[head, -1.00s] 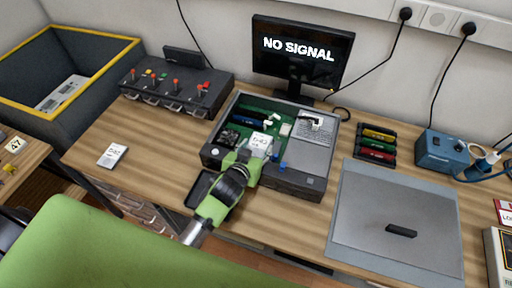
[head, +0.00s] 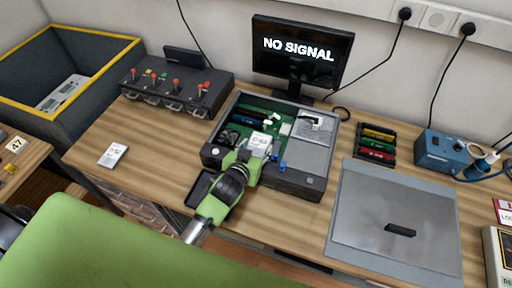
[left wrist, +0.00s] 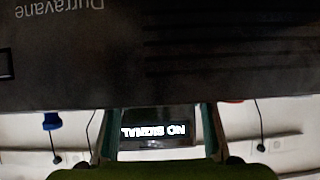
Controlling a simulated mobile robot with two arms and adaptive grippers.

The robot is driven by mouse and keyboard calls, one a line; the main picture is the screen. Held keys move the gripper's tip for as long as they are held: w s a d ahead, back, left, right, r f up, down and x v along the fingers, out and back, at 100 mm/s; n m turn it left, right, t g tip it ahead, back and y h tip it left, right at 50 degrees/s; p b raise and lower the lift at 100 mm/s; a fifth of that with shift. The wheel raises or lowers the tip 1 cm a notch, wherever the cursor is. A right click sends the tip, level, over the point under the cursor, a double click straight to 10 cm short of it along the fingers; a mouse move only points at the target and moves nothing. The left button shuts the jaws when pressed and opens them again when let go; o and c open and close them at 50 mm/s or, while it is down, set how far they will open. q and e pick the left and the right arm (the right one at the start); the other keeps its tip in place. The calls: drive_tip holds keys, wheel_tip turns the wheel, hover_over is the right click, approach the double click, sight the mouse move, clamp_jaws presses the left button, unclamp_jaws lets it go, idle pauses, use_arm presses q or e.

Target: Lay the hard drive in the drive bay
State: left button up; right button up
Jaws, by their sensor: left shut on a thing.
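The hard drive (head: 260,141), with a white label, is inside the front part of the open computer case (head: 300,181). My green left gripper (head: 255,160) is shut on it and reaches over the case's front wall. The gripper covers the drive's near end and what is under it, so I cannot tell whether the drive touches the bay. In the left wrist view, the green fingers (left wrist: 157,140) stand on both sides of the inverted monitor picture, and the dark case front (left wrist: 160,60) fills the top. My right gripper is not in view.
A second labelled drive-like block (head: 112,155) lies on the table left of the case. A switch box (head: 175,90) stands behind left, the monitor (head: 300,55) behind. A grey panel (head: 365,215) with a black handle and a rack of coloured sticks (head: 375,145) are right.

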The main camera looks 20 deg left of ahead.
use_arm(q)
drive_tip(key=shift+s+f, duration=0.1)
drive_tip(key=shift+f, duration=0.05)
idle(0.4)
drive_tip(key=shift+f, duration=0.15)
